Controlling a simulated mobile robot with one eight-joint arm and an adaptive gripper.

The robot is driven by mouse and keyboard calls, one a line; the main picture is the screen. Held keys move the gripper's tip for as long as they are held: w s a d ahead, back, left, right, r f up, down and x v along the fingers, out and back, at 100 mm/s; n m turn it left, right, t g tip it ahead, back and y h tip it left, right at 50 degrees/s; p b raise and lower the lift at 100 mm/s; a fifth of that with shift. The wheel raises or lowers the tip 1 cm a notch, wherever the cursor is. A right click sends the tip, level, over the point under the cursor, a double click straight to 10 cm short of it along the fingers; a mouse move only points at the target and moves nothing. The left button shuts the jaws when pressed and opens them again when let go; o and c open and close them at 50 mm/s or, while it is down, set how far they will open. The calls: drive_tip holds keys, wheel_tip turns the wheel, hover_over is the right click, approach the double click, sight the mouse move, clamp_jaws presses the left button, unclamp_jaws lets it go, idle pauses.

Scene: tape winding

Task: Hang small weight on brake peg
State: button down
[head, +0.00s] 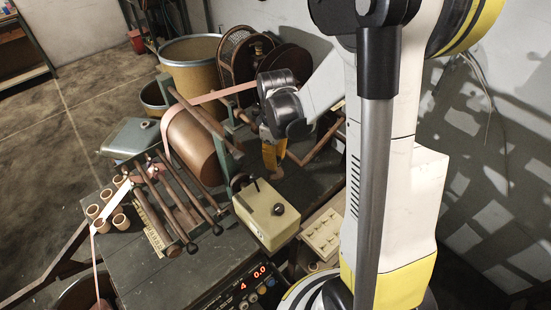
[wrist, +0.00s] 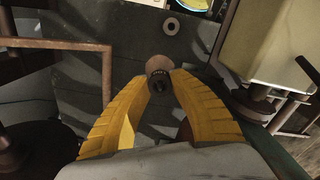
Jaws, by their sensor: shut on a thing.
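My gripper (wrist: 160,86) has its yellow fingers closed around a small dark round piece, with a pinkish-brown disc (wrist: 158,63) just beyond the fingertips; this looks like the small weight seen from above. In the head view my gripper (head: 270,135) points down beside the winding machine, partly hidden by my arm. A brown body (head: 272,157) hangs at its fingertips, apparently the same weight. A bent brown rod (head: 322,143) lies to the right of it, and also shows at the left in the wrist view (wrist: 106,75). I cannot tell which part is the brake peg.
A cream box with a black knob (head: 267,213) stands close in front of the gripper. A large brown roller (head: 194,145) is to the left. A flat disc with a hole (wrist: 171,26) lies on the dark bench top. A display panel (head: 253,284) is at the front.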

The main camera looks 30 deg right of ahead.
drive_tip(key=c, duration=1.2)
unclamp_jaws()
drive_tip(key=shift+o, duration=0.2)
wheel_tip(320, 180, up, 12)
drive_tip(key=shift+s+f, duration=0.1)
